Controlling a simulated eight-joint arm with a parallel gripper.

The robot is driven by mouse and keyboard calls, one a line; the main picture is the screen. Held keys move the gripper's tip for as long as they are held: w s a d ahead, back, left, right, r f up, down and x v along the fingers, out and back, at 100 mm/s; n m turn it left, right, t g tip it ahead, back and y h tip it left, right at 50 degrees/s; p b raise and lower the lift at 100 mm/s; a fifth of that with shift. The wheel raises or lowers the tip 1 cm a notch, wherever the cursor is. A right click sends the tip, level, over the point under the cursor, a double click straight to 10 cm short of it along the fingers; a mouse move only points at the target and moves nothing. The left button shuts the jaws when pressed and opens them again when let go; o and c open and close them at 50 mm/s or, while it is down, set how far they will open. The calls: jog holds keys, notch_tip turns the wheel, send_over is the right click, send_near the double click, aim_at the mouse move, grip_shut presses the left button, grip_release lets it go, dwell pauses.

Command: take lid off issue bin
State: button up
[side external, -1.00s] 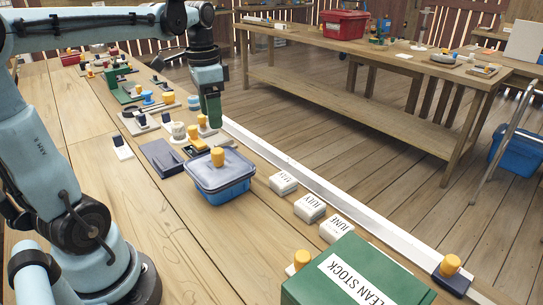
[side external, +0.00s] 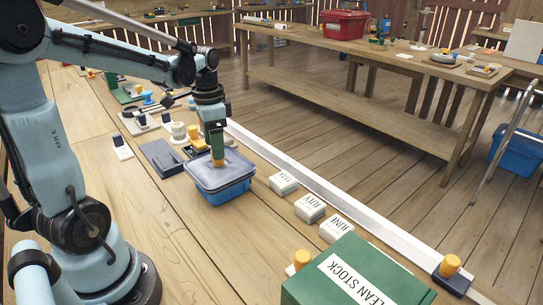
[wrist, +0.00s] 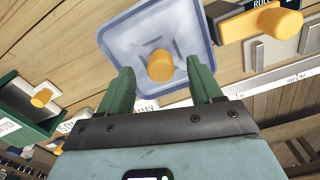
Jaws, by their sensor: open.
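A blue bin (side external: 232,193) stands on the bench in the side view, with a grey-blue lid (side external: 202,178) seated on it. I can read no label on this bin. A yellow knob (side external: 217,162) rises from the middle of the lid. My gripper (side external: 215,153) is open over the lid, pointing down, its green fingers at the knob's top. In the wrist view the lid (wrist: 122,42) fills the upper middle, and the knob (wrist: 160,66) appears between the two open fingertips. I cannot tell whether the fingers touch it.
A green box (side external: 345,275) marked "CLEAN STOCK" stands at the front right. White blocks marked with months (side external: 310,208) line the bench's right side by a pale rail (side external: 300,175). Several small knobbed parts stand behind.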

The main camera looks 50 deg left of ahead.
jog(key=shift+f, duration=1.65)
jog(key=shift+c, duration=0.2)
jog(key=c, duration=1.1)
jog(key=shift+r, duration=0.2)
